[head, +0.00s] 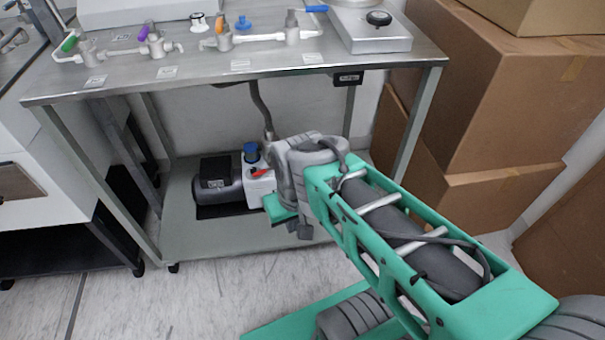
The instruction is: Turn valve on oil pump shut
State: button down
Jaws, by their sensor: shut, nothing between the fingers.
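The oil pump (222,185) sits on the lower shelf of the metal cart, with a dark motor body at left and a white housing (261,184) at right. A blue cap (251,152) stands on top of it. The red valve handle (260,172) shows on the white housing, lying slightly tilted. My arm reaches in from the lower right. My gripper (272,205) is shut and empty, close to the pump's right side and right of the red handle. My wrist hides most of the gripper, and I cannot tell whether it touches the pump.
A hose (262,108) drops to the pump. Cart legs (420,120) flank the shelf (200,236). Cardboard boxes (505,90) crowd the right.

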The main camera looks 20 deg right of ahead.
aim_at(263, 171)
jog(key=z, duration=0.75)
jog(key=i, duration=0.45)
jog(key=u, duration=2.95)
